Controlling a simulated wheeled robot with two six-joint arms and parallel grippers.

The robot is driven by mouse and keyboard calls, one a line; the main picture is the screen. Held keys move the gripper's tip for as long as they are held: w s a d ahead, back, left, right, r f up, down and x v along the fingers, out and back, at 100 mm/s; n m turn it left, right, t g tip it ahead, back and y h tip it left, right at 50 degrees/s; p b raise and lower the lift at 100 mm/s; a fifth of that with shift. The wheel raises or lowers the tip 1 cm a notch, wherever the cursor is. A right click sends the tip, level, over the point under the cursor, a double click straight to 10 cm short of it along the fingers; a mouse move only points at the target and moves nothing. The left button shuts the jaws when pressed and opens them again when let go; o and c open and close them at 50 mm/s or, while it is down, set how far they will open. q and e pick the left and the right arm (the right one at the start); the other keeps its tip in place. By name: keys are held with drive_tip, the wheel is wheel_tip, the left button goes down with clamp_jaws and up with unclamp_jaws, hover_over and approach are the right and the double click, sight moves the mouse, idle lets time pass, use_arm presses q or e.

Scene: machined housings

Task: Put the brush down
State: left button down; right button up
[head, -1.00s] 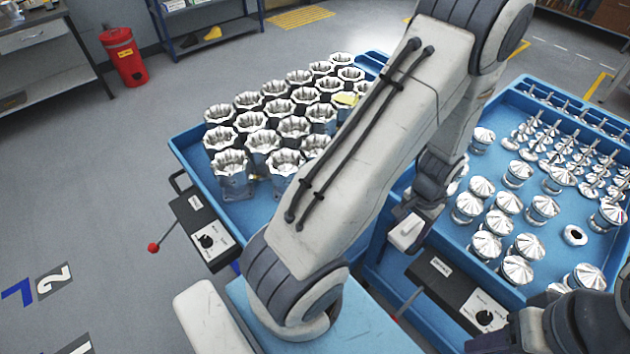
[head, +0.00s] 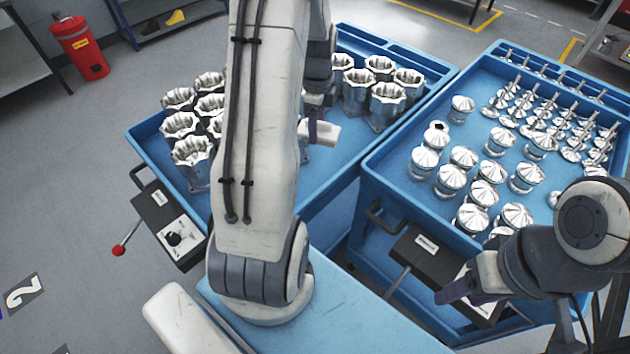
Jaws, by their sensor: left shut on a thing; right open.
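My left gripper (head: 313,128) is over the blue cart tray (head: 335,185) that holds the silver housings (head: 190,155). My own arm link hides much of it. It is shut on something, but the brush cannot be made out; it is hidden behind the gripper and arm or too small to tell. My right gripper (head: 458,294) is open, low at the front of the right cart, above its control box (head: 428,250).
The right blue cart (head: 375,165) carries several silver capped parts (head: 450,178) and rows of stemmed parts (head: 520,95). The left tray has bare floor between its housing groups. A control box (head: 170,225) with a red-knobbed lever (head: 119,250) sticks out of the left cart.

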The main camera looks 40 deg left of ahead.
use_arm(q)
drive_tip(key=shift+s+a+r+m, duration=0.1)
drive_tip(key=shift+a+m, duration=0.2)
drive_tip(key=shift+a, duration=0.1)
drive_tip(key=shift+a+f, duration=0.1)
drive_tip(key=shift+f, duration=0.2)
drive_tip(key=p, duration=0.3)
approach(314, 178)
wheel_tip(314, 178, down, 5)
drive_tip(key=shift+f, duration=0.55)
drive_tip(key=shift+f, duration=0.1)
drive_tip(key=shift+c, duration=0.3)
unclamp_jaws()
